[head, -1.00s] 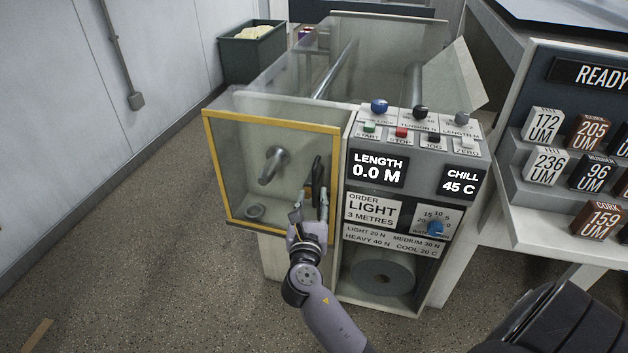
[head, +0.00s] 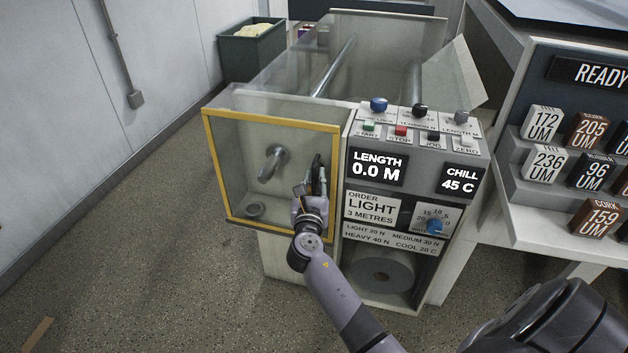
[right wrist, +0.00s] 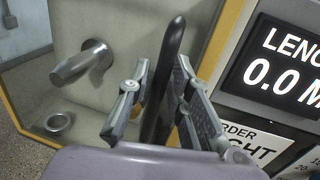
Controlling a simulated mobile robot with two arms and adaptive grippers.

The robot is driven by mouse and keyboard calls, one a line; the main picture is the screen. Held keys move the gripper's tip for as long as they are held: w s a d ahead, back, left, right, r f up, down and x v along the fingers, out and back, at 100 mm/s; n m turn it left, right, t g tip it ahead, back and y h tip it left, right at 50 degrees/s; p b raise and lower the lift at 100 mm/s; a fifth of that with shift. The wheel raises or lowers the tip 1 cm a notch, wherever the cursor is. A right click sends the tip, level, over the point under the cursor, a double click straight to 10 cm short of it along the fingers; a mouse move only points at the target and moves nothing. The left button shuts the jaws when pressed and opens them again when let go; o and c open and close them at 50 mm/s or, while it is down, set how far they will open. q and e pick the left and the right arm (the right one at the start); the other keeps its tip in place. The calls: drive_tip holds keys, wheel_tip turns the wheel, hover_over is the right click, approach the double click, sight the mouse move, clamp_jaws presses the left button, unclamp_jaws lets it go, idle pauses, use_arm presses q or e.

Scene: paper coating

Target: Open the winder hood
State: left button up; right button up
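The winder hood (head: 272,121) is a clear panel with a yellow frame on the left front of the machine, and it is closed. Its black upright handle (head: 319,168) is near the hood's right edge. The handle also shows large in the right wrist view (right wrist: 170,75). My right gripper (head: 315,187) is at the handle, and its fingers are open on either side of it. In the right wrist view there is a gap on the left, and the right finger is very close to the handle; contact cannot be told. My left gripper is not in view.
Behind the hood are a metal spindle (head: 273,164) and a small round cup (head: 254,211). The control panel (head: 410,150) with knobs and buttons is just right of the handle. Floor (head: 150,250) to the left of the machine is free. A green bin (head: 250,55) stands behind.

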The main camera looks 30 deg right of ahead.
clamp_jaws()
idle(0.6)
